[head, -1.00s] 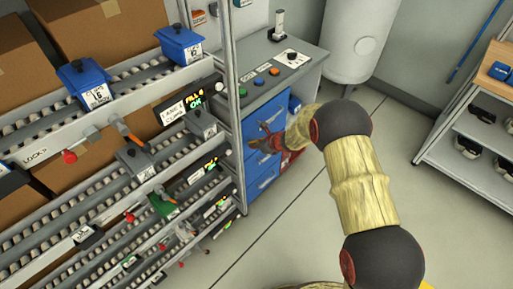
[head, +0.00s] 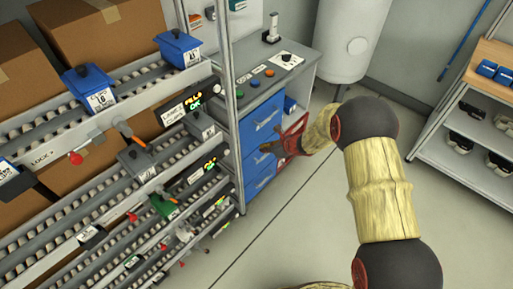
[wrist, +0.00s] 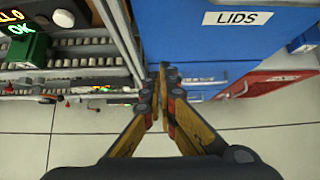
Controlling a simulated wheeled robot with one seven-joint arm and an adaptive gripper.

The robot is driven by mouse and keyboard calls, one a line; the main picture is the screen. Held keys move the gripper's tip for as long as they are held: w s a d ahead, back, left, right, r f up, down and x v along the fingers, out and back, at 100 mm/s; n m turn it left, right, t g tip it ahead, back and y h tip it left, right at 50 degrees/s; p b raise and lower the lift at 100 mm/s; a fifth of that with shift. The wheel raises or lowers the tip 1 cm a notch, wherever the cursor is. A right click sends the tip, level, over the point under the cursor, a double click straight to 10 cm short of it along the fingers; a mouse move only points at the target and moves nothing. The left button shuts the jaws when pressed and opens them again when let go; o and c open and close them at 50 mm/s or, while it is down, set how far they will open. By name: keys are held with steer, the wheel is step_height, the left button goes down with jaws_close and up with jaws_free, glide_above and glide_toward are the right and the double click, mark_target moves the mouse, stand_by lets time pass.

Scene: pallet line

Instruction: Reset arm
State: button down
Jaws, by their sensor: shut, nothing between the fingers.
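My gripper (head: 274,147) is in front of the blue drawer cabinet (head: 262,133) in the head view, at the end of my wood-patterned arm. In the wrist view my gripper (wrist: 163,73) shows its two orange and dark fingers with the tips together. Nothing is held between them. The tips point at the gap between the rack and the blue cabinet front labelled LIDS (wrist: 245,18). I cannot tell how far the tips are from the cabinet.
The roller rack (head: 120,160) with blue bins and brown boxes stands at left. A control desk (head: 270,62) tops the cabinet. A white tank (head: 355,40) stands behind. A shelf unit (head: 475,105) is at right. The floor (head: 300,220) between is clear.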

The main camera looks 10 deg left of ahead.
steer(key=v, duration=0.4)
steer(key=shift+p, duration=0.4)
